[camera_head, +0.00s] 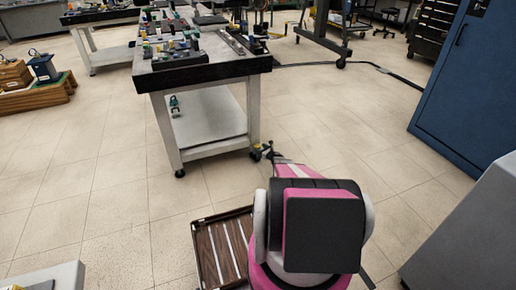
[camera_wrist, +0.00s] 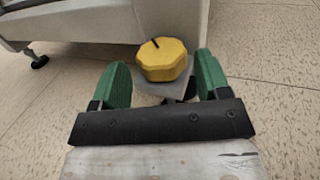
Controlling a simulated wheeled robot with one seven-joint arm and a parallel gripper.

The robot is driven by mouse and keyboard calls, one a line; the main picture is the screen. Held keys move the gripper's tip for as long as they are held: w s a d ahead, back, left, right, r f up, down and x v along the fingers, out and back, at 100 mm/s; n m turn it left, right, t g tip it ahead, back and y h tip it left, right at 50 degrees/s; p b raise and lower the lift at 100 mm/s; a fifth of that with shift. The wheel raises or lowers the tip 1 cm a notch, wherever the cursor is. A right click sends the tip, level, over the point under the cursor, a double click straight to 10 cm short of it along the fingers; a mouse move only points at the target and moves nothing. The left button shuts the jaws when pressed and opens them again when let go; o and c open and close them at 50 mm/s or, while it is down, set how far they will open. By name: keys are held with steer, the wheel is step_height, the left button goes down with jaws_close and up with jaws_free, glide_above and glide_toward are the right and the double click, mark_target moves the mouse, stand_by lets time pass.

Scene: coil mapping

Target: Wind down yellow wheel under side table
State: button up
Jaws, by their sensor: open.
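The yellow wheel (camera_wrist: 164,60) is a faceted knob with a dark mark on its top, in the upper middle of the wrist view. It sits on a grey bracket low at the side table. My gripper (camera_wrist: 162,76) is open, its two green fingers on either side of the wheel with gaps visible. The wheel is too small to make out clearly there.
Tools and small parts (camera_head: 172,45) cover the tabletop. A caster (camera_wrist: 39,61) stands at left in the wrist view. A blue cabinet (camera_head: 470,90) is at right, a grey block (camera_head: 465,235) at lower right. A slatted brown tray (camera_head: 220,250) is at the bottom.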

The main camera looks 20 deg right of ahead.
mark_target(257, 146)
steer(key=shift+x, duration=1.55)
steer(key=c, duration=0.6)
steer(key=shift+s+m+h, duration=0.1)
steer(key=shift+m+h, duration=0.2)
steer(key=shift+h, duration=0.2)
steer(key=shift+a+m+t+h, duration=0.2)
steer(key=shift+m+t+h, duration=0.3)
steer(key=shift+m+h, duration=1.35)
steer(key=shift+h, duration=0.75)
steer(key=shift+m+h, duration=0.85)
steer(key=shift+h, duration=0.75)
